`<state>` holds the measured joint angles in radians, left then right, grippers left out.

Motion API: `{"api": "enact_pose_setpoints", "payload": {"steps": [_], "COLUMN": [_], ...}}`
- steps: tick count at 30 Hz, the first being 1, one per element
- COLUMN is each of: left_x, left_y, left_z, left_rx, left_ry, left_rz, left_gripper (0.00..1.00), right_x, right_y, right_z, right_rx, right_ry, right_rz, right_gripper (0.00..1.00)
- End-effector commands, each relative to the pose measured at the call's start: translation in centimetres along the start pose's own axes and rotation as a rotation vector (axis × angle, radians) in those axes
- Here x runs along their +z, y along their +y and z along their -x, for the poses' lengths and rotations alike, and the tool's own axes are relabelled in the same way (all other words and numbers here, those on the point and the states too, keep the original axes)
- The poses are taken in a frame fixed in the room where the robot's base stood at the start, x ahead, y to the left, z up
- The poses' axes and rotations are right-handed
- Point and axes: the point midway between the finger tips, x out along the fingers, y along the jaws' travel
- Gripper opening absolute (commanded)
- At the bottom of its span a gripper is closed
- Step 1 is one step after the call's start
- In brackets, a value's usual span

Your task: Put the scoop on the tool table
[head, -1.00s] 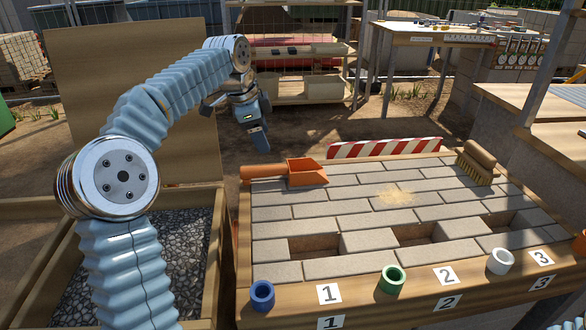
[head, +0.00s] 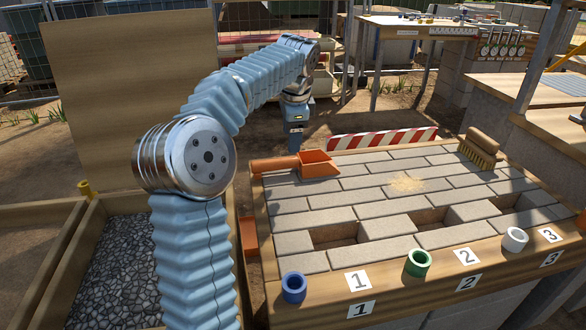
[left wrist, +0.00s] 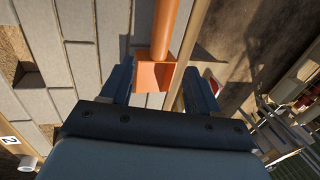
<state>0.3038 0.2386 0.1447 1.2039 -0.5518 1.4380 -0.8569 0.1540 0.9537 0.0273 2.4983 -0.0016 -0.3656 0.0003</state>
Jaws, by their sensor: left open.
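The orange scoop (head: 317,163) lies on the paved brick table (head: 345,199) at its far left corner, its handle pointing left over the table's edge. My left gripper (head: 296,138) is just behind and above the scoop, pointing down. In the left wrist view the scoop (left wrist: 154,76) lies between the two open fingers (left wrist: 150,85), with its handle running up and away. I cannot tell whether the fingers touch it. The tool table (head: 425,27) stands at the back right with small items on top. My right gripper is not in view.
A brush (head: 480,148) sits at the paved table's far right corner. A red-and-white striped board (head: 383,139) stands along the far edge. Blue (head: 294,287), green (head: 418,262) and white (head: 515,239) rings line the front. A gravel bin (head: 112,262) is at left.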

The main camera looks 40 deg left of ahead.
Motion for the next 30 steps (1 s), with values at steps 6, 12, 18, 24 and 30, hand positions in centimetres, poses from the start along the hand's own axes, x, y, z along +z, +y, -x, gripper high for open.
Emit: {"api": "enact_pose_setpoints", "payload": {"steps": [6,12,18,24,30], "left_x": [0.0,0.1,0.2,0.2,0.2], "left_y": [0.1,0.1,0.1,0.1,0.1], "left_z": [-3.8,-5.7,-8.8,-9.6,-9.5], "left_rx": [0.002,0.002,0.002,0.001,0.001], "left_ry": [0.0,0.0,0.0,0.002,0.002], "left_rz": [-0.001,0.0,0.0,0.0,0.0], "left_gripper": [0.61,0.61,0.61,0.61,0.49], "right_x": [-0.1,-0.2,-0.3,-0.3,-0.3], "right_y": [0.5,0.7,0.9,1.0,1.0], "right_z": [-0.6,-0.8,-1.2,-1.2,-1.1], "right_rx": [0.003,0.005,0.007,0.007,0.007], "right_ry": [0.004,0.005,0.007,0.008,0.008], "right_rz": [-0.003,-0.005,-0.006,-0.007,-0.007], "right_gripper": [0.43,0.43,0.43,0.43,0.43]}}
